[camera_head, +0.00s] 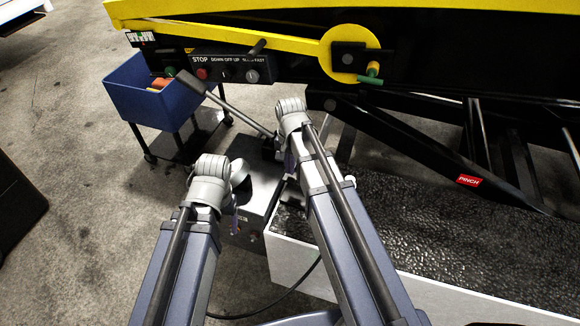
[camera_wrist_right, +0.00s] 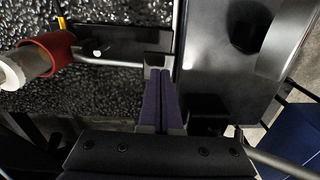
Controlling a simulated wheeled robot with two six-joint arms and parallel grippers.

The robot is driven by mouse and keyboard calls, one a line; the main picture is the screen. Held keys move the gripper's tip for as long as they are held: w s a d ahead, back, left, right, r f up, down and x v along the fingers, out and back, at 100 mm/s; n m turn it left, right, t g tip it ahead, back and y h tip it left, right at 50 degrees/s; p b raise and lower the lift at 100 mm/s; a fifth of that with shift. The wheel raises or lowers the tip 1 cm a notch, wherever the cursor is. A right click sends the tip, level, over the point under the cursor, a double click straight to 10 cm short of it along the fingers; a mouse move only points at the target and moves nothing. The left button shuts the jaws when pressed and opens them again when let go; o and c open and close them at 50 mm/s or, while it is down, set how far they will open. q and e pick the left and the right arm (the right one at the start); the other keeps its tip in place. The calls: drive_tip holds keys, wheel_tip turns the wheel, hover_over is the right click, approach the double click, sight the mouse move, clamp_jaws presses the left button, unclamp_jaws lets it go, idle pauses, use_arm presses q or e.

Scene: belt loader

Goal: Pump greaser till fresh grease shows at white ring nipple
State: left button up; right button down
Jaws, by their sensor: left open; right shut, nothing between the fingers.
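The greaser appears to be the grey box (camera_head: 262,180) on the floor by the loader, with a long grey lever (camera_head: 235,111) slanting up to the left from it. My left gripper (camera_head: 236,217) is open at the near side of the box, mostly hidden behind its wrist. My right gripper (camera_head: 288,162) is above the box's right side and partly hidden by its arm. In the right wrist view its dark fingers (camera_wrist_right: 163,100) are shut and empty, apart from the lever. I cannot make out a white ring nipple or any grease for sure.
The loader's yellow arm and disc (camera_head: 350,53) cross the back, above a STOP control panel (camera_head: 230,70). A blue bin (camera_head: 150,101) stands on a cart at left. A dark textured step (camera_head: 430,240) lies at right. A red-banded pipe (camera_wrist_right: 47,52) shows at left in the wrist view.

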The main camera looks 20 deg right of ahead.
sight(286, 177)
use_arm(q)
drive_tip(key=shift+f+b, duration=0.4)
drive_tip(key=shift+f, duration=0.45)
use_arm(e)
drive_tip(key=shift+f, duration=0.9)
drive_tip(key=f+b, duration=0.3)
drive_tip(key=b, duration=0.1)
drive_tip(key=a+f+b, duration=0.1)
drive_tip(key=f+b, duration=0.1)
drive_tip(key=shift+w+f, duration=0.35)
drive_tip(key=shift+s+r, duration=0.1)
drive_tip(key=shift+s, duration=0.15)
use_arm(q)
drive_tip(key=f, duration=0.5)
drive_tip(key=shift+s+f, duration=0.2)
drive_tip(key=shift+f, duration=0.2)
use_arm(e)
drive_tip(key=shift+a, duration=0.1)
use_arm(q)
drive_tip(key=shift+r, duration=0.1)
